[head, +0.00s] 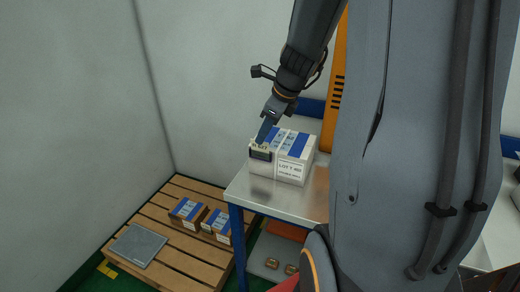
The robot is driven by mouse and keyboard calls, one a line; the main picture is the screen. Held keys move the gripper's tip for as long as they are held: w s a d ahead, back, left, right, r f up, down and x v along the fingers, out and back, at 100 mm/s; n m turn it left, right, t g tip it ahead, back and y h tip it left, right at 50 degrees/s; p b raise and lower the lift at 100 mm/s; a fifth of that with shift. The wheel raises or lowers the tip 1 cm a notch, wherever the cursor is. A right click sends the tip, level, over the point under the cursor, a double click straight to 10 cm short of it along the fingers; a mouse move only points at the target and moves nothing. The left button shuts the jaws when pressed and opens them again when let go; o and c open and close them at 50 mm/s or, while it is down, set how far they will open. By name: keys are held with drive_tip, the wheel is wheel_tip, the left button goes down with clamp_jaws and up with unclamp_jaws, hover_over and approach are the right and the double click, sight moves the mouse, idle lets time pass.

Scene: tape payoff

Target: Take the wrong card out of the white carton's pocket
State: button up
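The white carton (291,173) stands on the metal-topped table, with blue tape bands and a printed label reading "LOT" on its front. A dark pocket (260,155) is on the left part of its front face. A small pale yellowish card (262,147) shows at the pocket's upper edge. My gripper (262,139) reaches down from above, its tips at or just above the card's top. The fingers look close together, but the view is too small to tell whether they touch or hold the card. The card's lower part is hidden in the pocket.
The table (240,190) has bare metal in front of the carton. A wooden pallet (165,215) on the floor at left holds two brown boxes (187,222) with blue tape and a grey flat plate (136,245). A yellow-orange upright panel (335,95) stands behind the carton.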

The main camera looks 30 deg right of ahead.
sight(260, 150)
drive_tip(key=shift+d+p+x, duration=0.15)
drive_tip(key=shift+x, duration=1.3)
drive_tip(key=shift+d+p+x, duration=0.15)
drive_tip(key=shift+x, duration=1.25)
drive_tip(key=shift+w, duration=0.15)
drive_tip(key=shift+c, duration=0.4)
clamp_jaws()
